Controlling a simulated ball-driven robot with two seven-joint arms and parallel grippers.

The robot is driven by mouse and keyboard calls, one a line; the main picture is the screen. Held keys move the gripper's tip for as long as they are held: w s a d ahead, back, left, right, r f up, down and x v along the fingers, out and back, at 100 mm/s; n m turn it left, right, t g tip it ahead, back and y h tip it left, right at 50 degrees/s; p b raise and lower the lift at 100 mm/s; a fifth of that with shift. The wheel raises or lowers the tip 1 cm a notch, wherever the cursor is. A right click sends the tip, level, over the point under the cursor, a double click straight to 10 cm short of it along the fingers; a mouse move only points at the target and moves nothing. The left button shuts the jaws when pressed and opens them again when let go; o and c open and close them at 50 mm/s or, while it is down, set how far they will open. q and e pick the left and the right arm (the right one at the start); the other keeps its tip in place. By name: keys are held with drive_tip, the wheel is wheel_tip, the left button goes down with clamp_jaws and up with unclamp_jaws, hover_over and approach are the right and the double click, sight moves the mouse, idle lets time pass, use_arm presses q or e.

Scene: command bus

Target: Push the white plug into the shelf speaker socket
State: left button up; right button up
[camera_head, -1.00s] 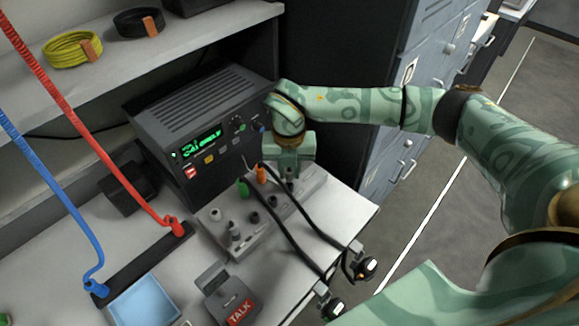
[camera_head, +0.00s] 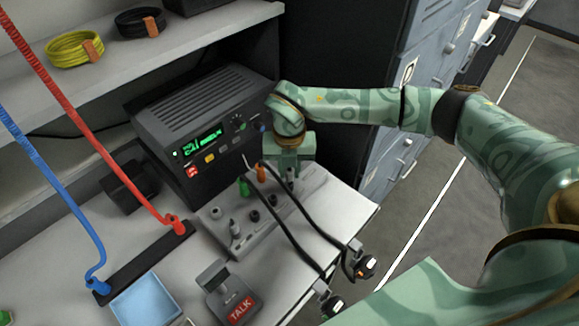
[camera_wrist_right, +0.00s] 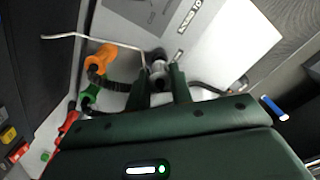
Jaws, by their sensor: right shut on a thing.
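My right gripper (camera_head: 290,176) points down at the right end of the grey socket panel (camera_head: 213,214), beside the orange plug (camera_head: 261,173) and green plug (camera_head: 243,187). In the right wrist view its fingers (camera_wrist_right: 162,84) are shut on a pale piece, apparently the white plug (camera_wrist_right: 158,68), with a dark round part just beyond it. Whether the plug is seated in a socket I cannot tell. The fingers hide most of it, and I cannot make out which socket is the shelf speaker one. My left gripper is not in view.
A black radio (camera_head: 205,125) with a green display stands behind the panel. Black cables (camera_head: 288,228) cross the panel's right side. A TALK switch (camera_head: 232,295), a blue tray (camera_head: 146,301) and red (camera_head: 93,134) and blue (camera_head: 55,187) cords lie to the front and left.

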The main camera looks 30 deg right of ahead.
drive_tip(key=shift+f, duration=0.95)
idle(1.1)
drive_tip(key=o, duration=0.9)
wheel_tip(320, 180, up, 8)
drive_tip(key=p, duration=0.7)
drive_tip(key=shift+r, duration=0.1)
